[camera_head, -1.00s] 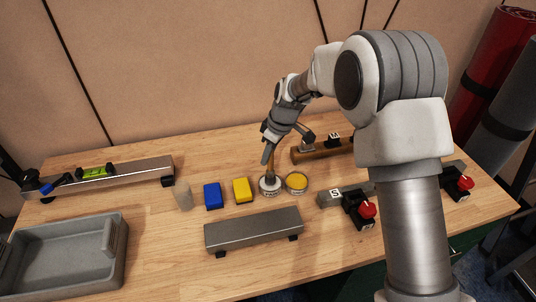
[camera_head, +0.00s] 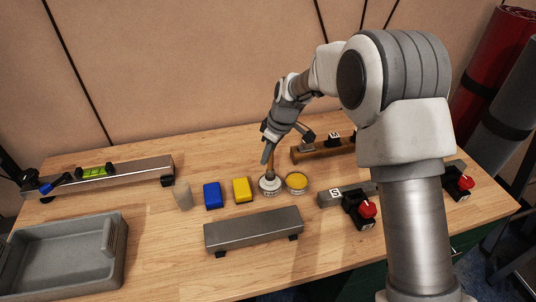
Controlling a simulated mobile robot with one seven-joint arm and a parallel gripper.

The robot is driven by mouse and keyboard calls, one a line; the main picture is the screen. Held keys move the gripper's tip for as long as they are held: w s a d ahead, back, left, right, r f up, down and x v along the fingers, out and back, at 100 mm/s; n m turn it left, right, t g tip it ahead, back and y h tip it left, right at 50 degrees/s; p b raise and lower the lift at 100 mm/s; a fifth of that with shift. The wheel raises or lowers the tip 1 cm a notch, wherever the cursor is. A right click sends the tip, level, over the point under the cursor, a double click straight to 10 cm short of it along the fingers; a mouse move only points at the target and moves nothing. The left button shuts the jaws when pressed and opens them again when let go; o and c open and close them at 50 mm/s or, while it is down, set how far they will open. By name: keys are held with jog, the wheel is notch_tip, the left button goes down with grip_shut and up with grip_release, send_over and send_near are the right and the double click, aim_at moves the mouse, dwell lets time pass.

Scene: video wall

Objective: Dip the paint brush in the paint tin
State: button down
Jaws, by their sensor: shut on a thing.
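My gripper (camera_head: 268,153) points down and is shut on the paint brush (camera_head: 270,169), whose slim brown handle shows just below the fingers. The brush stands about upright over a small white round holder (camera_head: 269,189). Its lower end is at or in the holder; I cannot tell how deep, and the bristles are hidden. The paint tin (camera_head: 297,188), a small round tin with yellow on top, stands on the table just right of the holder. The brush is apart from the tin.
A blue block (camera_head: 212,196), a yellow block (camera_head: 242,190) and a grey cylinder (camera_head: 182,196) stand to the left. A grey metal bar (camera_head: 253,231) lies in front. A brown bar (camera_head: 310,154) lies behind. Red-button units (camera_head: 367,210) are right, a grey tray (camera_head: 60,255) front left.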

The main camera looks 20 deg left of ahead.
jog(key=shift+s, duration=0.1)
dwell(0.3)
jog(key=shift+r+p, duration=1.95)
jog(key=shift+r, duration=1.55)
